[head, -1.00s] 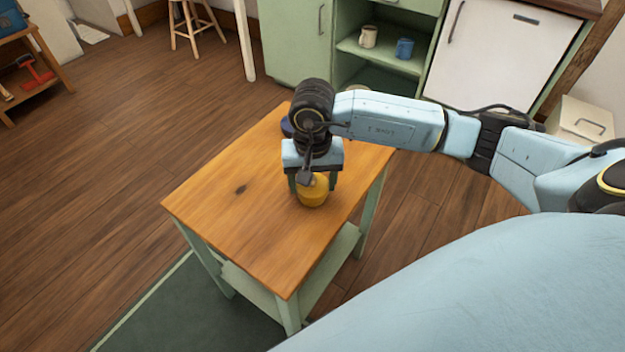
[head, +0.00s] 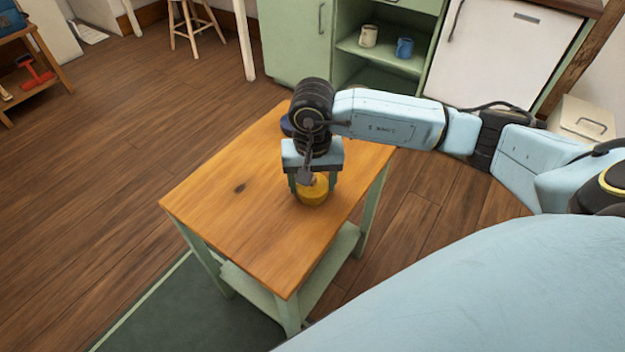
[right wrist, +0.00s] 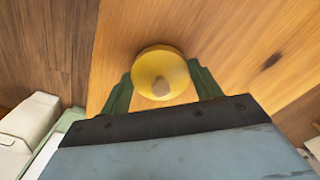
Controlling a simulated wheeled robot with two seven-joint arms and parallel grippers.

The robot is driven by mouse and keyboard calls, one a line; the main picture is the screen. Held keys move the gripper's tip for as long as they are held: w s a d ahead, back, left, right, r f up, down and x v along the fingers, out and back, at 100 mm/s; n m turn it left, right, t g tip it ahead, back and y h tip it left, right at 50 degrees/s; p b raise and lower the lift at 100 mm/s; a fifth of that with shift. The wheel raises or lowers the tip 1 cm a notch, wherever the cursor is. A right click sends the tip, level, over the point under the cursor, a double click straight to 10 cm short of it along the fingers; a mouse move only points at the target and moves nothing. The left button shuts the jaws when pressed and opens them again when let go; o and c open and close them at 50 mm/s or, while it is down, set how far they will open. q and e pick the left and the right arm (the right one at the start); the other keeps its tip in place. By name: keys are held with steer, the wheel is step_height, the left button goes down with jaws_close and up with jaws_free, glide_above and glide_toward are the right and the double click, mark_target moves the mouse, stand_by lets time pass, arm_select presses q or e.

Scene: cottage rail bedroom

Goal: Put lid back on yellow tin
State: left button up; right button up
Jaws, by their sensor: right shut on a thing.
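The yellow tin (head: 312,199) stands upright on the wooden table, near its right edge. My right gripper (head: 312,184) points down over it. In the right wrist view, the green fingers of my right gripper (right wrist: 160,75) are at both sides of a round yellow lid (right wrist: 158,66) with a pale knob (right wrist: 161,88). The gripper is shut on this lid, which is at the top of the tin. The lid hides the tin's mouth, and I cannot tell whether it is fully seated. My left gripper is out of view.
The table top (head: 225,205) is clear at the left and front. A dark blue round thing (head: 287,126) is partly hidden behind my right wrist. A green cupboard with a pale mug (head: 368,36) and a blue mug (head: 404,47) stands behind.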

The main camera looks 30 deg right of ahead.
steer(key=shift+f+b, duration=0.25)
steer(key=shift+b, duration=0.05)
stand_by(0.6)
steer(key=o, duration=1.1)
step_height(320, 180, up, 14)
steer(key=p, duration=0.4)
steer(key=shift+f, duration=0.25)
